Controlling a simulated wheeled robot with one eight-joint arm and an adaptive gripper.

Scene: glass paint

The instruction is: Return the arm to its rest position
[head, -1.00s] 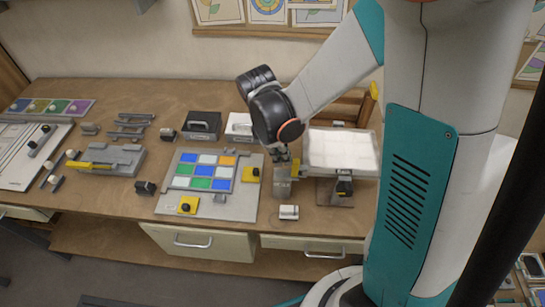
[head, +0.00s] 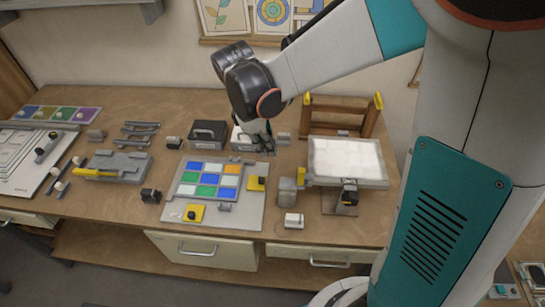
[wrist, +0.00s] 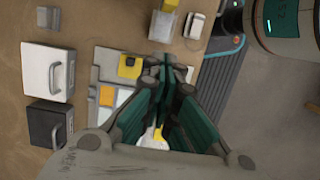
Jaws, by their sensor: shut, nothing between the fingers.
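My gripper (head: 260,146) hangs from my bent arm over the back of the workbench, in front of the white box (head: 239,141) and partly hiding it. Its fingers are together with nothing held; they also show in the wrist view (wrist: 168,78). The board with the grid of blue, green, white and orange panes (head: 209,179) lies below and to the left of it. In the wrist view the fingers cover much of that board.
The light panel on a stand (head: 346,160) and a grey block (head: 287,190) are to the right. A black box (head: 208,134) stands left of the white one. A small white block (head: 293,220) lies near the front edge. Bare wood (head: 110,217) shows at front left.

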